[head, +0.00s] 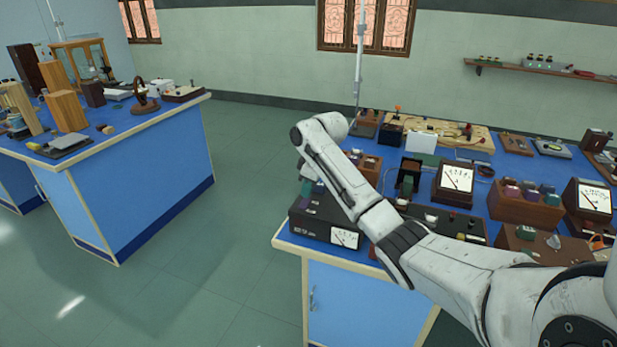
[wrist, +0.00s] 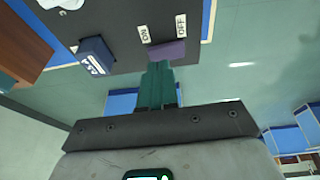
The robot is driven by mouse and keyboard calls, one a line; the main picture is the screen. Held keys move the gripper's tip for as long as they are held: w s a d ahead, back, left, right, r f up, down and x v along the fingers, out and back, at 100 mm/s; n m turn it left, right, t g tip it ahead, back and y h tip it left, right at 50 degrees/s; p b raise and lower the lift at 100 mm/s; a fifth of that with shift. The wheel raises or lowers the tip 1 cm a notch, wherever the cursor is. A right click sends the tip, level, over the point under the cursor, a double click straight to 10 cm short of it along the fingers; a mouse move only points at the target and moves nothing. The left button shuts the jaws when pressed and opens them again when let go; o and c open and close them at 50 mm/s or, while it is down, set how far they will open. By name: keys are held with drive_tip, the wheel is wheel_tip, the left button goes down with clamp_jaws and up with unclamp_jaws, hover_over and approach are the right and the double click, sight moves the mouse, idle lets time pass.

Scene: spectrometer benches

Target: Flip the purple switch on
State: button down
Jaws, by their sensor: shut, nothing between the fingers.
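The purple switch (wrist: 168,51) shows in the wrist view on a dark panel (wrist: 122,22), between a white ON label (wrist: 144,33) on the left and a white OFF label (wrist: 181,25) on the right. My gripper (wrist: 157,66) is shut and empty, its green fingers pointing at the switch. The fingertips are at or very close to its near edge; I cannot tell whether they touch. In the head view, a black instrument box (head: 315,220) stands at the bench's left end, under my wrist.
The bench (head: 290,243) holds several instruments, including a large dial meter (head: 455,180) and a wooden box (head: 525,208). Another blue bench (head: 140,190) stands left, with clear floor (head: 235,220) between.

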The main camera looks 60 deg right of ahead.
drive_tip(key=shift+f, duration=0.5)
drive_tip(key=shift+d+f, duration=0.25)
drive_tip(key=shift+f, duration=0.1)
drive_tip(key=shift+a+p, duration=0.1)
drive_tip(key=shift+p, duration=0.2)
drive_tip(key=shift+a+r+p, duration=0.15)
drive_tip(key=shift+a+p, duration=0.55)
drive_tip(key=shift+p, duration=0.2)
